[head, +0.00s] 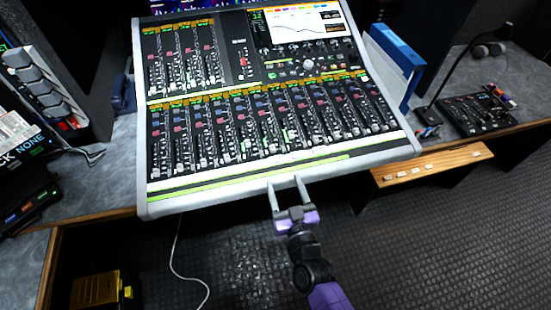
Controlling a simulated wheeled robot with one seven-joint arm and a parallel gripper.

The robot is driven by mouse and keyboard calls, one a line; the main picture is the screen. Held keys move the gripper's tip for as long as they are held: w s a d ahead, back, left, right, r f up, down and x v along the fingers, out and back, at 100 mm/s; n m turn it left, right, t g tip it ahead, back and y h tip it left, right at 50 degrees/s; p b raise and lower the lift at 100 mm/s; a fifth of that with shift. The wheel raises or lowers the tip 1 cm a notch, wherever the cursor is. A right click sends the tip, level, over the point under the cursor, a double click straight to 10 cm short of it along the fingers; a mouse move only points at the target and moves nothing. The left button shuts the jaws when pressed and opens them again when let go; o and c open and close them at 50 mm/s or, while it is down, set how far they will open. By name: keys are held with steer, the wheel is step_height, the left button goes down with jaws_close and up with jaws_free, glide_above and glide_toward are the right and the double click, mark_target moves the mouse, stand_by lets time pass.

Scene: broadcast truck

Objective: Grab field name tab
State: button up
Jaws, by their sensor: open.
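My gripper (286,183) is open and empty, its two fingers pointing at the front edge of the mixing console (180,205). Several small whitish tabs (415,170) lie in a row on a wooden ledge (440,163) right of the console, with one more (476,154) apart toward the right. Any lettering on them is too small to read, so I cannot tell which is the field name tab. My gripper is well to the left of the ledge and apart from the tabs.
A blue-and-white binder or folder (395,60) stands right of the console. A small black control panel (478,112) and a gooseneck microphone (455,65) are at the far right. A yellow case (97,290) sits at lower left. The floor (420,250) below the ledge looks clear.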

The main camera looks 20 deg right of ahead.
mark_target(275, 157)
steer(key=shift+w+a+r+p, duration=0.1)
steer(key=shift+w+p, duration=0.25)
steer(key=shift+w, duration=1.5)
steer(key=shift+w+r+p, duration=0.1)
steer(key=shift+w+p, duration=0.2)
steer(key=shift+w, duration=1.55)
jaws_close()
steer(key=shift+r, duration=0.1)
